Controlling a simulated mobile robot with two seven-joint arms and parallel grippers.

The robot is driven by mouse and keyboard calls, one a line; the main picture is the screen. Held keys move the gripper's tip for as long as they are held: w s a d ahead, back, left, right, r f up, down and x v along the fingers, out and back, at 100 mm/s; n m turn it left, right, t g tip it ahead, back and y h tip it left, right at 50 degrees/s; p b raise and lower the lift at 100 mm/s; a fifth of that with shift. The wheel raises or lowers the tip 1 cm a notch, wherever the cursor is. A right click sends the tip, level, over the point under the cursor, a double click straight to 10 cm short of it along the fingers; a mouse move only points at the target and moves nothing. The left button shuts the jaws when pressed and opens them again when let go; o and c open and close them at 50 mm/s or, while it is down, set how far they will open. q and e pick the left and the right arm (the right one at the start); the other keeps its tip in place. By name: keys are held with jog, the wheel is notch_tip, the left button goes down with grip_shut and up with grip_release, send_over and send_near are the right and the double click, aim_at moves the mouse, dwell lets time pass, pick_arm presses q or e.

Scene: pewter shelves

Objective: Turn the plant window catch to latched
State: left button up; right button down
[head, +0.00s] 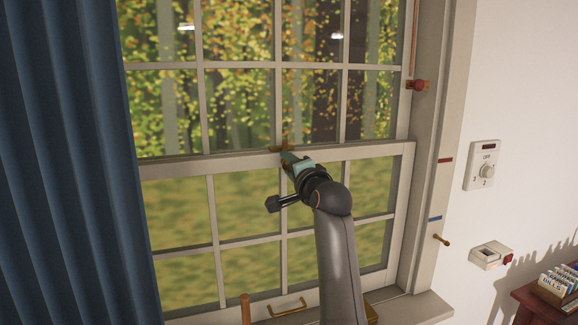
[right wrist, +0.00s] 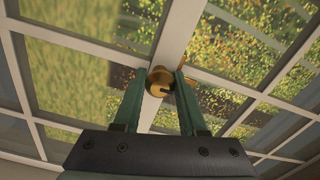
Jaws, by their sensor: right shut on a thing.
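The window catch (head: 282,147) is a small brass piece on the middle rail of the white window (head: 200,164). My right gripper (head: 287,158) reaches up to it from below, its teal fingers at the rail. In the right wrist view the fingers of my right gripper (right wrist: 161,80) stand on both sides of the round brass catch (right wrist: 160,83) and are shut on it. A dark slot or mark shows on its face. The fingers and hand hide part of the catch in the head view, so its exact angle is hard to tell. My left gripper is in neither view.
A blue curtain (head: 60,160) hangs at the left. A brass handle (head: 287,307) is on the lower sash. A dial (head: 484,165) and a small switch box (head: 491,256) are on the right wall. A card box (head: 560,285) stands at the lower right.

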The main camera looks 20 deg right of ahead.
jog(key=shift+c, duration=2.3)
grip_release()
jog(key=shift+s, duration=0.1)
jog(key=s+b, duration=0.3)
jog(key=s, duration=0.9)
jog(key=shift+s+d, duration=0.15)
jog(key=shift+d, duration=0.1)
